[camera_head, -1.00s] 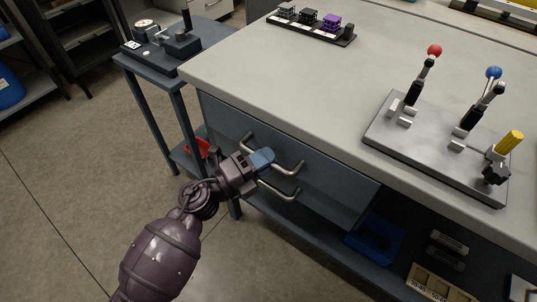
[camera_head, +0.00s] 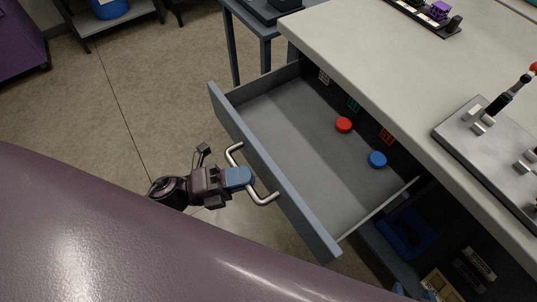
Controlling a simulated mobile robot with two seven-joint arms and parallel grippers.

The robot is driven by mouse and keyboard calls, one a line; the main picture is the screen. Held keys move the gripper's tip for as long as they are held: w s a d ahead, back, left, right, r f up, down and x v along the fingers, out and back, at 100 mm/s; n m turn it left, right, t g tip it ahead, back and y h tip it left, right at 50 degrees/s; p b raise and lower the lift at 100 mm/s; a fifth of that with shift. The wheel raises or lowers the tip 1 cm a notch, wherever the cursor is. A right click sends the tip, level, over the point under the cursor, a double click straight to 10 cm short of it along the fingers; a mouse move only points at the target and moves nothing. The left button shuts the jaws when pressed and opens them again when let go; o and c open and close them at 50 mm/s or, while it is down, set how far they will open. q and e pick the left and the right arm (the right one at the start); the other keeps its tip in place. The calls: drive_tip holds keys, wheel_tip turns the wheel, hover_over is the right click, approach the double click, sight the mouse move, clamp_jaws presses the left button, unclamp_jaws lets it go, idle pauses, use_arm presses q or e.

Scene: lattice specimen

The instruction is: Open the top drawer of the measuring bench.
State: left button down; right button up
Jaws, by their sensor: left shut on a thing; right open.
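The top drawer (camera_head: 235,120) of the measuring bench (camera_head: 345,75) stands pulled well out, with its grey floor in view. A silver bar handle (camera_head: 262,198) is on its blue-grey front. My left gripper (camera_head: 238,178) is shut on this handle, its blue fingertips at the middle of the bar. Inside the drawer lie a red disc (camera_head: 344,125) and a blue disc (camera_head: 377,159). Small white, teal and orange lattice pieces stand near the bench edge. My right gripper (camera_head: 413,291) shows only blue fingertips at the bottom edge, open and apart from the drawer.
A lever fixture (camera_head: 460,135) and a black rack (camera_head: 425,15) stand on the bench top. Below the drawer, the lower shelf holds a blue bin (camera_head: 405,238) and a boxed set. A blue side table (camera_head: 262,25) stands behind. The floor left of the drawer is clear.

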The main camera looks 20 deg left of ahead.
use_arm(q)
drive_tip(key=shift+s+a, duration=0.7)
drive_tip(key=shift+s, duration=0.3)
drive_tip(key=shift+s+a, duration=0.7)
drive_tip(key=shift+s, duration=0.25)
drive_tip(key=c, duration=1.1)
unclamp_jaws()
drive_tip(key=v, duration=1.1)
drive_tip(key=shift+d, duration=0.1)
